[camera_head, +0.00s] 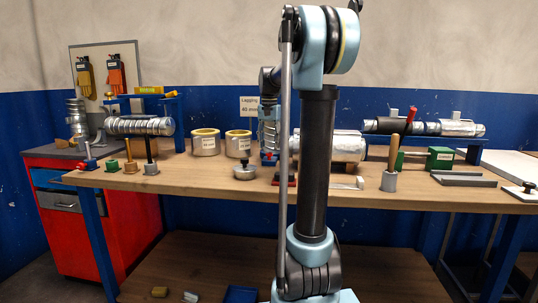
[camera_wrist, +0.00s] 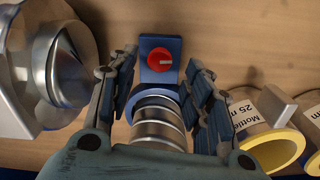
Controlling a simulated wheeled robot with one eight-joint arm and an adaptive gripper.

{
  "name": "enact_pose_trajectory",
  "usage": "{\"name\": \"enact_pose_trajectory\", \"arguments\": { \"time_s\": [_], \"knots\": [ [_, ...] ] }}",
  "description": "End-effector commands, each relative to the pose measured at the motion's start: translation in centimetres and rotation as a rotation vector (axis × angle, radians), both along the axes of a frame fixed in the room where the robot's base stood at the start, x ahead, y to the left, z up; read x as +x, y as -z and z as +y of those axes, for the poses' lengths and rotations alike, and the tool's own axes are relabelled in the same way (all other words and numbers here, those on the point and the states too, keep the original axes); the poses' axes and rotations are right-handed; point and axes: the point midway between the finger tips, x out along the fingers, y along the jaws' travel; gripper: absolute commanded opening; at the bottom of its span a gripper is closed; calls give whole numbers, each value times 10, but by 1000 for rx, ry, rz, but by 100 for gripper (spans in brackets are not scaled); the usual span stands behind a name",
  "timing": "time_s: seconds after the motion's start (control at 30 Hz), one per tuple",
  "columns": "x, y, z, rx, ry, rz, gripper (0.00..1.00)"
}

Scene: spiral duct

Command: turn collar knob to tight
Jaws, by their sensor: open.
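I see no contact with the knob. In the head view the upright duct (camera_head: 268,133) stands on the table just left of my arm, which hides part of it and most of my gripper.
The wooden table (camera_head: 225,176) holds two lagging rolls (camera_head: 206,143) left of the duct and a foil-wrapped duct piece (camera_head: 333,147) right of it. In the wrist view, a large metal part (camera_wrist: 62,67) lies close left and a yellow-edged roll (camera_wrist: 270,150) close right.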

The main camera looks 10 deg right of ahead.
Motion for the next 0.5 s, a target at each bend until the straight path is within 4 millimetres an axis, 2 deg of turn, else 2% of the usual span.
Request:
{"name": "enact_pose_trajectory", "arguments": {
  "time_s": [0.2, 0.5],
  "knots": [
    [0, 30, 0, 0, 0, 0, 46],
    [0, 45, 0, 0, 0, 0, 46]
  ]
}}
